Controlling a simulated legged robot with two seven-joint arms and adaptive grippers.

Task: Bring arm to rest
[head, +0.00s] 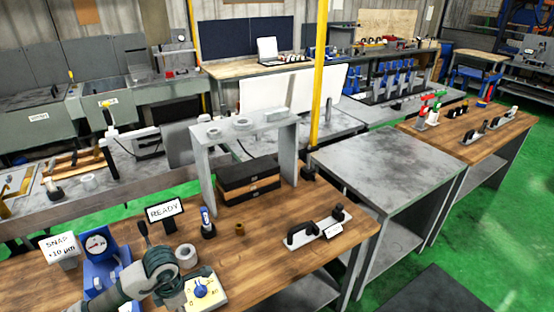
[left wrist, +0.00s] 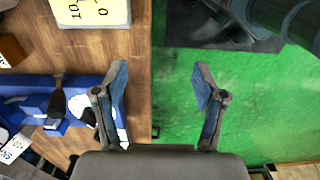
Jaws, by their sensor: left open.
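My left arm comes in at the lower left of the head view, over the front of the wooden bench (head: 240,268). My left gripper (left wrist: 160,95) is open in the left wrist view, with nothing between its two fingers. It hangs over the bench's front edge, with wood on one side and green floor (left wrist: 180,110) on the other. A blue fixture with a dial gauge (head: 97,243) stands beside the arm in the head view. My right gripper is not in view.
A yellow dial plate (head: 207,291) lies close to the arm and also shows in the left wrist view (left wrist: 92,12). A white ring (head: 186,256), a READY sign (head: 165,210) and a SNAP sign (head: 60,248) are near. A grey table (head: 390,160) at the right is bare.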

